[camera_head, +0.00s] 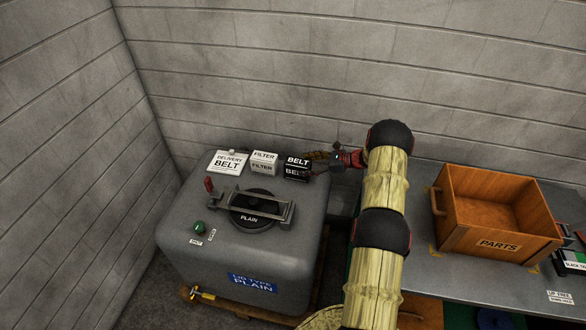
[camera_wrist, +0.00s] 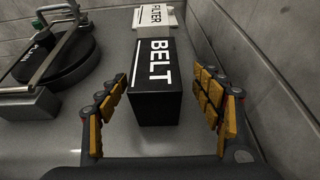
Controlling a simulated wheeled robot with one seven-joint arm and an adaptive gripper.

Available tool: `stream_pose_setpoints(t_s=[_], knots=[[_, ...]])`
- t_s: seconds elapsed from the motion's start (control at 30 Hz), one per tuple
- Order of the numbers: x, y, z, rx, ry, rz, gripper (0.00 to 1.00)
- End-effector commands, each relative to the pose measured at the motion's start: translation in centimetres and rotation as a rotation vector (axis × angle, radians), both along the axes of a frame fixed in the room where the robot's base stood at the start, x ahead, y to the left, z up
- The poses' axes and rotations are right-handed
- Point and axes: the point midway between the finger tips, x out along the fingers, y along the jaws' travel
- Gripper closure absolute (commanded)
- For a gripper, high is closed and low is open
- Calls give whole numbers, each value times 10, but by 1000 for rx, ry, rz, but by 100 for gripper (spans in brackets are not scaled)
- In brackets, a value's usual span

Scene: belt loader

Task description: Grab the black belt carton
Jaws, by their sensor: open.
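The black belt carton (camera_head: 296,167) stands on top of the grey machine at its back right, marked BELT in white. In the wrist view the black belt carton (camera_wrist: 154,84) is between the two fingers, with a gap on each side. My gripper (camera_head: 325,160) is at the carton's right side in the head view. In the wrist view my gripper (camera_wrist: 160,120) is open, its orange-padded fingers to the left and right of the carton. The carton's underside is hidden.
A round lid with a handle (camera_head: 255,208) is in front. Concrete walls rise behind. An orange parts crate (camera_head: 459,223) sits on the right table.

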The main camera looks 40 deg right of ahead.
Motion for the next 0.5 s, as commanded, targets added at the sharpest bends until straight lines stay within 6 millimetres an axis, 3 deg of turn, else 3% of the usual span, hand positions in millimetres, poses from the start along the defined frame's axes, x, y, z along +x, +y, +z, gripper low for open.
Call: stream_pose_setpoints(t_s=[0.5], knots=[[29,28,-20,3,-3,-4,33]])
